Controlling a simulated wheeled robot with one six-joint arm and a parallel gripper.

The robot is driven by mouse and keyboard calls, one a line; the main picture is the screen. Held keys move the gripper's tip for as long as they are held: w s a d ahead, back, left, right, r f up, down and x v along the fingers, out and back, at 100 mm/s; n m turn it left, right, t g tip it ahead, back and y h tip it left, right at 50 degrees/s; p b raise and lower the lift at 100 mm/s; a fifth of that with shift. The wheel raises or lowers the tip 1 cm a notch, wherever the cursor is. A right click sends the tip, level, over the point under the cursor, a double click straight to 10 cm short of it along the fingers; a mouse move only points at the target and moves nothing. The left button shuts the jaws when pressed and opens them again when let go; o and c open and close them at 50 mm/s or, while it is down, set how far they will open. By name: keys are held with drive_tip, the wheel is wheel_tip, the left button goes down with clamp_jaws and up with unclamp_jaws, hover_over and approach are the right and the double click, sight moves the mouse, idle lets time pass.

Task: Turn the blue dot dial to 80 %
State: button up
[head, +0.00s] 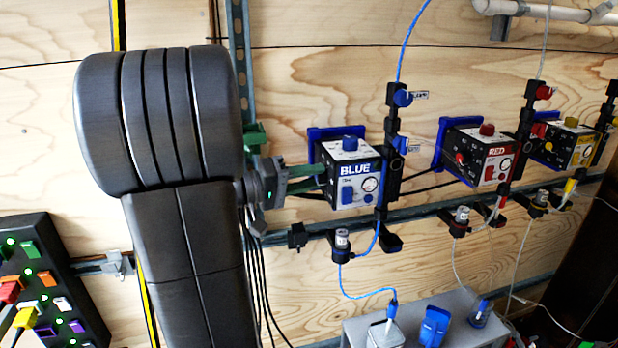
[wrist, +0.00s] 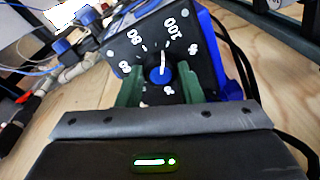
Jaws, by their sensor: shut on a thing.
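The blue box (head: 355,172) is a black and white unit labelled BLUE, fixed on the wall rail in the head view. Its dial side faces my gripper and is hidden there. In the wrist view the dial's blue knob (wrist: 158,77) has a white pointer line. The pointer aims almost straight up in the picture, between the 100 mark and what looks like the 80 mark, closer to 100. My gripper (head: 316,177) reaches the box from the left. Its green fingers (wrist: 160,88) are closed on either side of the knob; the exact contact is hard to see.
A red-labelled box (head: 492,160) and a yellow-labelled box (head: 568,148) stand further right on the wall. Black valve fittings (head: 394,150) and blue tubing (head: 404,45) are close to the blue box's right. A grey case (head: 455,310) is below. Black cables hang behind my arm.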

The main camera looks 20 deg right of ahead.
drive_tip(key=n+p, duration=0.2)
drive_tip(key=n, duration=0.3)
drive_tip(key=shift+r+y, duration=0.15)
drive_tip(key=shift+y, duration=0.15)
drive_tip(key=shift+w+n+g+p, duration=0.1)
drive_tip(key=shift+n+g+p, duration=0.3)
drive_tip(key=shift+n+p, duration=0.85)
drive_tip(key=shift+n, duration=0.35)
drive_tip(key=o, duration=1)
drive_tip(key=a, duration=0.4)
drive_tip(key=a+b, duration=0.1)
drive_tip(key=a, duration=0.4)
drive_tip(key=a+r, duration=0.1)
drive_tip(key=a, duration=0.3)
drive_tip(key=shift+a, duration=0.4)
